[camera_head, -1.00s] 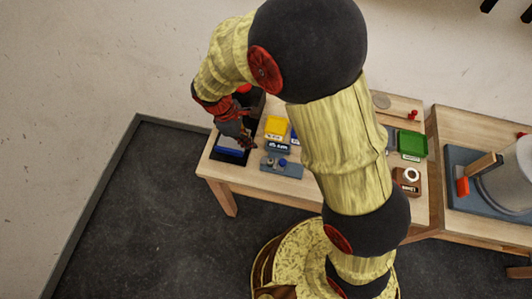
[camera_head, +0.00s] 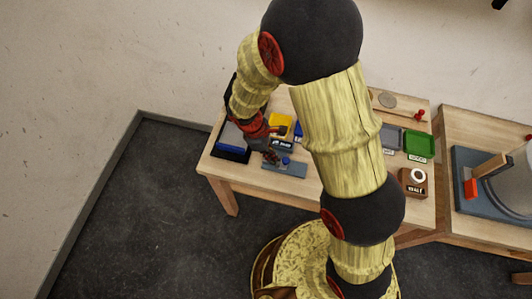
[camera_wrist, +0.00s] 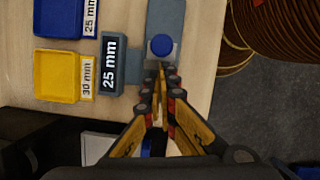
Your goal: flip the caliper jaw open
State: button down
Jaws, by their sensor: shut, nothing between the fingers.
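What looks like the caliper is a grey-blue fixture (camera_head: 292,170) near the table's front edge. It has a round blue knob (camera_head: 286,160), which also shows in the wrist view (camera_wrist: 161,45). A grey block marked "25 mm" (camera_wrist: 112,64) stands to its left in the wrist view. My gripper (camera_head: 271,157) is shut and empty. In the wrist view its fingertips (camera_wrist: 161,68) are together, just below the blue knob; I cannot tell whether they touch the fixture. The fingers hide part of the fixture, and I cannot tell how the jaw stands.
A yellow bin marked "30 mm" (camera_wrist: 57,75) and a blue bin marked "25 mm" (camera_wrist: 58,17) lie beside the fixture. A black-and-blue box (camera_head: 230,150) stands at the table's left end. A green tray (camera_head: 418,144) lies further right.

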aim_at(285, 160)
jog(key=shift+d, duration=0.1)
jog(key=d, duration=0.2)
jog(key=s+d, duration=0.1)
jog(key=d, duration=0.1)
jog(key=shift+s+r, duration=0.1)
jog(key=shift+s, duration=0.1)
jog(key=shift+a, duration=0.1)
jog(key=shift+a+p, duration=0.1)
jog(key=shift+p, duration=0.25)
